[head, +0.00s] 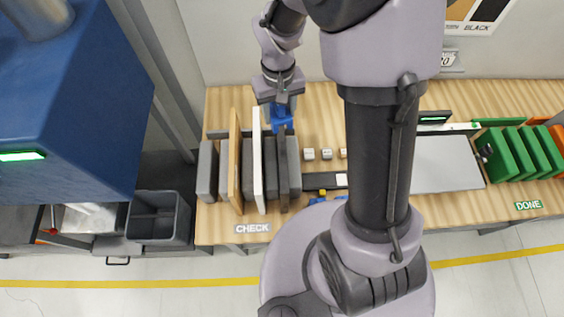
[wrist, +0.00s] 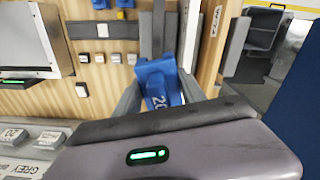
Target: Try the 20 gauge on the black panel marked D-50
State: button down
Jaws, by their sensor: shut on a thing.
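My gripper (head: 281,108) is shut on a blue gauge (head: 279,120) at the back end of the CHECK rack. In the wrist view the gauge (wrist: 160,84), marked with a 2 and a partly hidden second digit, sits between the fingers. A dark panel (head: 283,180) stands on edge in the rack, right of a white panel (head: 258,165) and a wood-coloured panel (head: 235,165). The gauge is at this dark panel's back end; I cannot tell whether it touches or fits over the edge. No D-50 marking is readable.
Grey rack blocks (head: 207,170) flank the panels. Several small pale-topped blocks (head: 309,154) lie right of the rack. A grey plate (head: 445,165) and green panels (head: 510,150) are further right, by the DONE sign. A blue machine (head: 75,100) and dark bin (head: 160,218) are at left.

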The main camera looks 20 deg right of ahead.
aim_at(283, 161)
jog(key=s+f+m+b, duration=0.1)
jog(key=s+f+b, duration=0.1)
jog(key=f+b, duration=0.1)
jog(key=s+f+m+b, duration=0.1)
jog(key=s+f+b, duration=0.1)
jog(key=f+b, duration=0.2)
jog(key=s+a+f+m+b, duration=0.1)
jog(key=s+f+b, duration=0.1)
jog(key=f+b, duration=0.1)
jog(key=shift+s+f, duration=0.2)
jog(key=shift+f, duration=0.1)
jog(key=shift+f+b, duration=0.5)
jog(key=shift+b, duration=0.2)
dwell(0.6)
dwell(0.6)
notch_tip(283, 161, up, 7)
jog(key=p, duration=0.5)
dwell(0.3)
